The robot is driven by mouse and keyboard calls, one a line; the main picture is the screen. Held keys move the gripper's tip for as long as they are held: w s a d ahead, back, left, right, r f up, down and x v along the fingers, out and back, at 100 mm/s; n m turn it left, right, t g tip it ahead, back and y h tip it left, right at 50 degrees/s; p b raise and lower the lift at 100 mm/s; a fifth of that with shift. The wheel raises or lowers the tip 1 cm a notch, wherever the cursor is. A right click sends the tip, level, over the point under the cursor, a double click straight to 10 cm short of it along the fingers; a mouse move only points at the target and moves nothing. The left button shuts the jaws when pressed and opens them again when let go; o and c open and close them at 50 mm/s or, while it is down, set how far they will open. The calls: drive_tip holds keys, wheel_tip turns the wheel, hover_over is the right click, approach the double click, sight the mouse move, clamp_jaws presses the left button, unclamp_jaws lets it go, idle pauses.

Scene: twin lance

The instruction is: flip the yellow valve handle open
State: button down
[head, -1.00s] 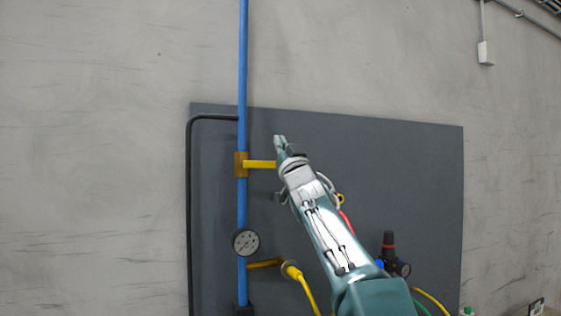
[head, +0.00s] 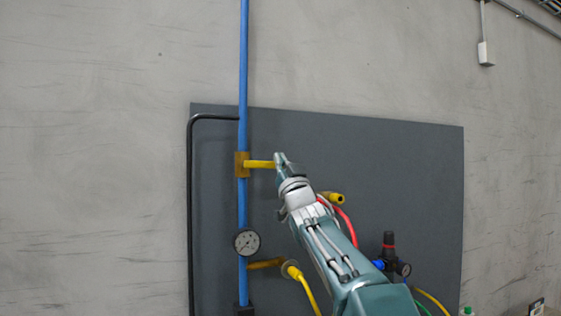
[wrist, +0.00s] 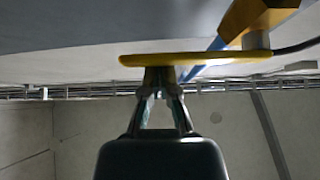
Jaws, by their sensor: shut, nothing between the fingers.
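The yellow valve handle (head: 258,164) sticks out horizontally to the right from a brass valve body (head: 242,165) on the vertical blue pipe. My gripper (head: 280,157) is at the handle's right end in the head view and hides its tip. In the wrist view the handle (wrist: 200,58) runs across the picture, with the brass body (wrist: 258,15) at upper right. The fingertips (wrist: 160,72) are together just at the handle's lower edge in that view, with nothing between them. Whether they touch the handle I cannot tell.
Yellow (head: 308,292) and red (head: 347,226) hoses and a regulator (head: 389,255) are lower on the grey panel (head: 400,170). The panel above and right of the handle is clear.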

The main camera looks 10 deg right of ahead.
drive_tip(key=shift+f+m+h, duration=0.3)
drive_tip(key=shift+m+h, duration=0.3)
drive_tip(key=shift+m, duration=0.3)
drive_tip(key=a+f+m+g+h, duration=0.3)
drive_tip(key=m+h, duration=0.3)
drive_tip(key=m, duration=0.4)
drive_tip(key=s+a+f+m+g+h, duration=0.1)
drive_tip(key=a+f+m+g+h, duration=0.2)
drive_tip(key=m, duration=0.8)
drive_tip(key=shift+a+f+g+h, duration=0.2)
drive_tip(key=shift+f+g+h, duration=0.8)
drive_tip(key=shift+h, duration=0.5)
drive_tip(key=shift+s+f, duration=0.1)
drive_tip(key=shift+s, duration=0.05)
drive_tip(key=shift+d, duration=0.1)
